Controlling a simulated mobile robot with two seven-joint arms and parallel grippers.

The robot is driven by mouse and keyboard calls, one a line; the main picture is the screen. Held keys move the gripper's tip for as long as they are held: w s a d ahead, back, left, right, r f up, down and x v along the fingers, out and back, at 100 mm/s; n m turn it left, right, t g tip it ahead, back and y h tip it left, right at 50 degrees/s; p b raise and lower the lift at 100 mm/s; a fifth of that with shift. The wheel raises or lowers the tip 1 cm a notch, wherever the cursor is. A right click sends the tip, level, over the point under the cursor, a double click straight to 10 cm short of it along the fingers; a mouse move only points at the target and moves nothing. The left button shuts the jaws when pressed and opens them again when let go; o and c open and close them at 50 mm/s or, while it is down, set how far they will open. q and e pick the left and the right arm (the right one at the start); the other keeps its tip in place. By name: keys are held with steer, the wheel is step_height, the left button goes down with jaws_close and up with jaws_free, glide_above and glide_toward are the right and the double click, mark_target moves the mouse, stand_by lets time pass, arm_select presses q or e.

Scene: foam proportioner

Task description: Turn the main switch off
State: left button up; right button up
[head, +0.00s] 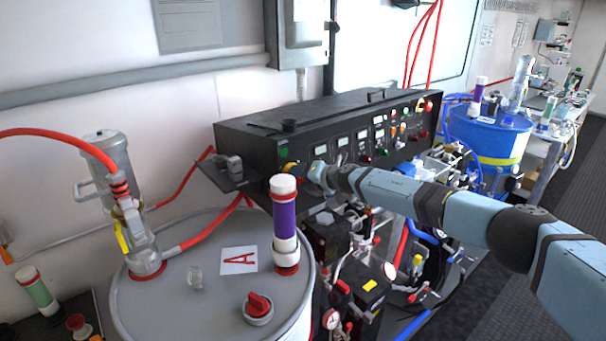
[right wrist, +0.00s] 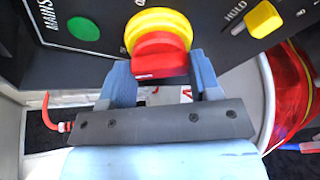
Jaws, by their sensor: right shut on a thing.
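The main switch (right wrist: 160,52) is a red knob on a round yellow base, set in the dark front of the control box (head: 330,112). In the right wrist view it lies between the blue-grey fingers of my right gripper (right wrist: 160,85), which is shut on the red knob. In the head view my right gripper (head: 312,178) is at the left end of the box's front, and it hides most of the switch; a bit of the yellow base (head: 290,167) shows. The knob's exact angle is hard to tell. My left gripper is not in view.
A green button (right wrist: 83,29) labelled MAINS sits left of the switch, and a yellow HOLD knob (right wrist: 263,19) sits right. Below the box are hoses, valves and gauges (head: 331,319). A grey drum marked A (head: 185,240) stands at the front left, a blue drum (head: 490,143) behind.

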steer(key=shift+n+p, duration=0.4)
steer(key=shift+n, duration=0.3)
steer(key=shift+h, duration=0.3)
steer(key=o, duration=0.9)
steer(key=v, duration=1.3)
steer(key=shift+s+d+r+p, duration=0.15)
steer(key=shift+s+d+p, duration=0.15)
steer(key=shift+p, duration=0.1)
